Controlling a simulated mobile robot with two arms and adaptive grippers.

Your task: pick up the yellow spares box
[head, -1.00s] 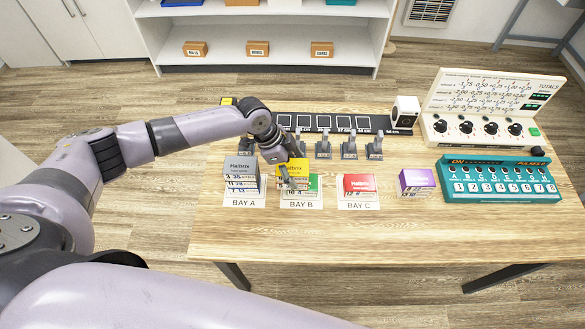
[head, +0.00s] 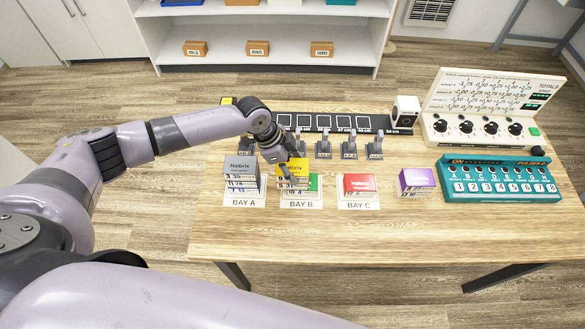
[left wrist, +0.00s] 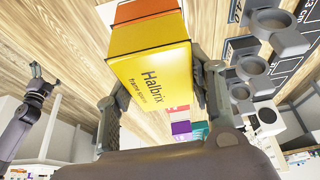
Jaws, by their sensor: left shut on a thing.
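The yellow spares box (head: 294,168) is at BAY B in the head view, above the BAY B card (head: 302,205). It fills the upper middle of the left wrist view (left wrist: 150,65), its "Halbrix" label showing. My left gripper (head: 286,172) is shut on it, with one finger on each side in the wrist view (left wrist: 155,95). I cannot tell whether the box is clear of what is under it. A green box (head: 315,184) shows partly at its right. My right gripper is outside the head view; a gripper (left wrist: 38,83) at the left wrist view's left edge seems to be it, too small to read.
A grey box (head: 241,170) stands close left at BAY A. A red box (head: 360,184) is at BAY C, with a purple box (head: 416,179) further right. Grey holders (head: 323,147) stand behind. A teal panel (head: 500,180) is at right. The table front (head: 370,235) is clear.

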